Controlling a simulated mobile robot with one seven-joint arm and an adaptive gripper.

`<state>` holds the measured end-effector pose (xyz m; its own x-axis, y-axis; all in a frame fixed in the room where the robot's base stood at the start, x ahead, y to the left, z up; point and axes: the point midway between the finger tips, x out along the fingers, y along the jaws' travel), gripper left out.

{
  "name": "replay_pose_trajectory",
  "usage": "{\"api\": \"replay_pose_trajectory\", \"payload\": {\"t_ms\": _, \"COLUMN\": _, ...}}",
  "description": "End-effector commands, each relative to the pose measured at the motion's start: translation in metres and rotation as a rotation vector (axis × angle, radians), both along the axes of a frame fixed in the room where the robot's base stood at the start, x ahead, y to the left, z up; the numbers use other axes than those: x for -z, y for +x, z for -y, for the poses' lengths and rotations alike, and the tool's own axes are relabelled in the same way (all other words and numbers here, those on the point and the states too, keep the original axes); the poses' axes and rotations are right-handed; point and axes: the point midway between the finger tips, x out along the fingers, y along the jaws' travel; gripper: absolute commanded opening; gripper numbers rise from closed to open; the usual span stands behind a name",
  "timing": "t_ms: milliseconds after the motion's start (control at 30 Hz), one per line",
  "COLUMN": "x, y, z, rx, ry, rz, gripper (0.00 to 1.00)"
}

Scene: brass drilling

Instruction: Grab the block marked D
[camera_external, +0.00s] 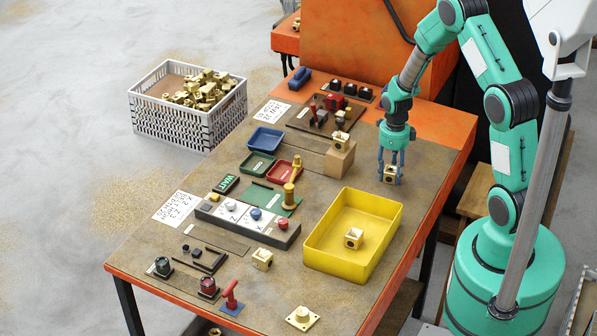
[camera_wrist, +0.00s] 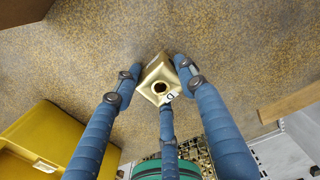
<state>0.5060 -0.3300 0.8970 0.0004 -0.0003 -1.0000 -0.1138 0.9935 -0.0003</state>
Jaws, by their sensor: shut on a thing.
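A brass block with a round hole (camera_wrist: 160,84) sits between the blue fingers of my gripper (camera_wrist: 158,80) in the wrist view. A small white tag on its near edge carries a dark mark that looks like a D, though it is tiny. In the external view my gripper (camera_external: 390,165) points down at the table's right side, with the fingers closed around this block (camera_external: 391,175). I cannot tell whether the block touches the table. Similar brass blocks are in the yellow tray (camera_external: 353,239), on the table (camera_external: 262,259) and on a cardboard box (camera_external: 341,140); their marks are unreadable.
The yellow tray (camera_external: 318,262) stands in front of my gripper, and the cardboard box (camera_external: 338,160) is to its left. Red (camera_external: 283,172), green and blue trays, a button panel (camera_external: 247,222) and clamps fill the left side. A crate of brass parts (camera_external: 180,128) stands beyond the table.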

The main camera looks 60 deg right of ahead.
Motion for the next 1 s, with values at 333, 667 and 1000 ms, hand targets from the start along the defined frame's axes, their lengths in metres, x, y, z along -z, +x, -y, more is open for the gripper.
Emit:
{"api": "replay_pose_trajectory", "payload": {"t_ms": 333, "x": -0.001, "y": 0.0, "z": 0.0, "rx": 0.0, "ry": 0.0, "rz": 0.0, "gripper": 0.0}}
{"api": "replay_pose_trajectory", "payload": {"t_ms": 667, "x": -0.021, "y": 0.001, "z": 0.001, "rx": 0.0, "ry": -0.002, "rz": 0.002, "gripper": 0.0}}
{"api": "replay_pose_trajectory", "payload": {"t_ms": 1000, "x": -0.04, "y": -0.029, "z": -0.019, "rx": 0.0, "ry": -0.001, "rz": 0.001, "gripper": 0.0}}
